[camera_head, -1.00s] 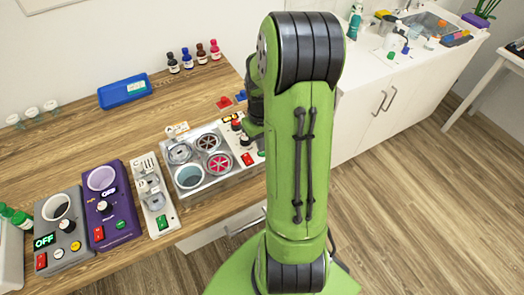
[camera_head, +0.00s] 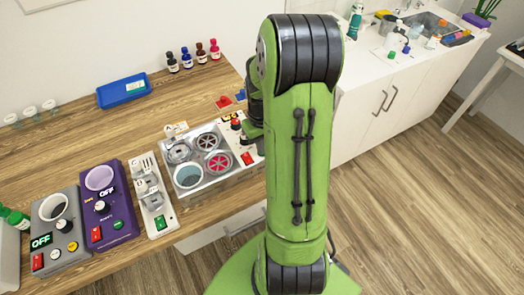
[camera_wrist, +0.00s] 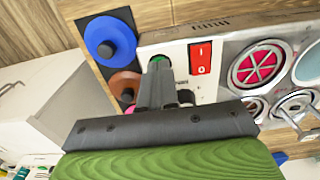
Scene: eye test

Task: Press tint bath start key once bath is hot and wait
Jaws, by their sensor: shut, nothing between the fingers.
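The tint bath (camera_head: 179,203) is a silver box with several round wells, on the wooden counter in the head view.
A white device (camera_head: 152,195), a purple warmer (camera_head: 107,205) reading OFF and a grey warmer (camera_head: 62,235) reading OFF stand to the left. A blue tray (camera_head: 123,91) and several small bottles (camera_head: 186,56) are behind. A blue disc (camera_wrist: 108,38) lies near the bath.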

